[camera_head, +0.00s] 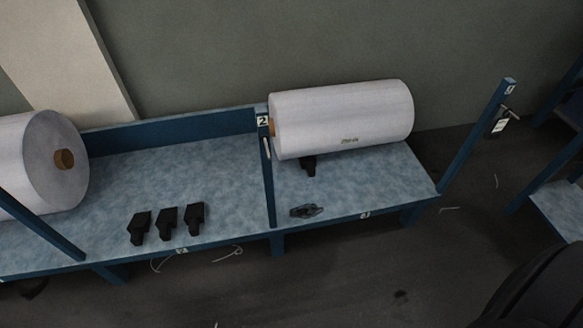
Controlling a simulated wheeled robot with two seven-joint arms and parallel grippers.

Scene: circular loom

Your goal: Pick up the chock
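Three black chocks stand in a row near the front edge of the rack's middle bay: a left one (139,228), a middle one (168,222) and a right one (194,219). They look separate, with small gaps between them. Another black chock (309,166) sits against the front underside of the white roll (341,118) in the right bay, partly hidden by it. Neither of my grippers is in view.
The blue rack (230,198) has upright posts, one (267,165) between the bays. A second white roll (40,165) lies at left. A small dark crumpled item (306,211) lies in the right bay. Loose threads (228,254) lie on the floor.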

